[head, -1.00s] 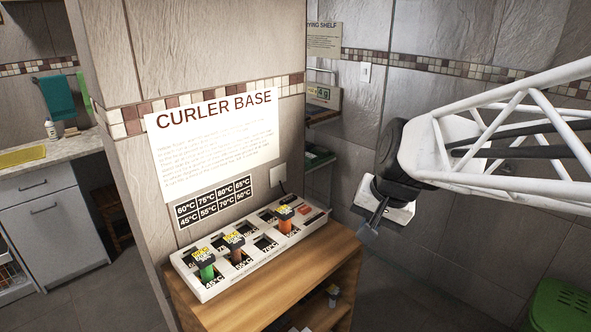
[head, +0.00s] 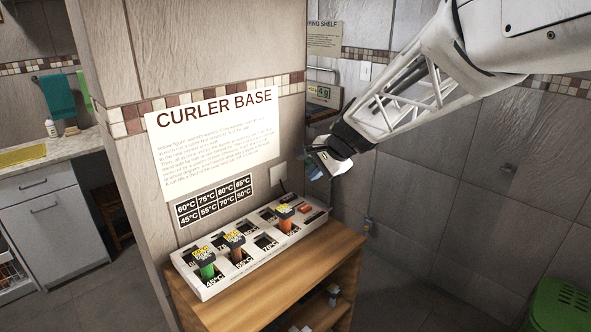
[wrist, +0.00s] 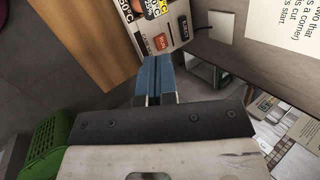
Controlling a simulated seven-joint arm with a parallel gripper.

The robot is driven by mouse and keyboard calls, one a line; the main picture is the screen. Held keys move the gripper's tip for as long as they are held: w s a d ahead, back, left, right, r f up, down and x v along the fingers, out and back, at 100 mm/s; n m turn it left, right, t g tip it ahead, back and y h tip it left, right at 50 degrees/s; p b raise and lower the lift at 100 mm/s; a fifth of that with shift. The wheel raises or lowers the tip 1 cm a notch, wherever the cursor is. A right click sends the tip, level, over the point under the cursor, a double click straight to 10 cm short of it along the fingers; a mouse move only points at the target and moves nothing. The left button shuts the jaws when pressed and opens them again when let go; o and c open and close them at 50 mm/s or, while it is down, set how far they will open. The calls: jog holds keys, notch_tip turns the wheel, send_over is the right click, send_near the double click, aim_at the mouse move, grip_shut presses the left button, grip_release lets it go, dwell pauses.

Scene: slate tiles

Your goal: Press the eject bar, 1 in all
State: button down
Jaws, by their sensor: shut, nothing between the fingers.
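The white curler base (head: 222,285) sits on a wooden cabinet against the wall. An orange-red bar (head: 305,210), apparently the eject bar, is at its right end. The bar also shows in the wrist view (wrist: 161,42), near the top middle.
Green, brown and orange curlers stand in the base: green (head: 206,266), brown (head: 236,250), orange (head: 285,222). A tiled wall with a CURLER BASE sign (head: 215,140) rises behind. A green bin (head: 560,305) stands at lower right. The wooden cabinet top (head: 330,248) is clear in front.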

aim_at(288, 199)
jog(key=w+a+f+m+y, duration=0.1)
jog(key=w+a+f+m, duration=0.2)
jog(key=w, duration=0.6)
jog(key=w+a+f+m+t+y, duration=0.1)
jog(key=w+a+f+m, duration=0.2)
jog(key=w, duration=0.6)
jog(key=shift+w+a+f, duration=0.15)
jog(key=shift+a+f, duration=0.55)
jog(key=shift+a, duration=0.25)
jog(key=shift+f, duration=0.2)
jog(key=shift+f, duration=4.2)
jog(key=shift+f, duration=1)
jog(key=shift+r, duration=0.95)
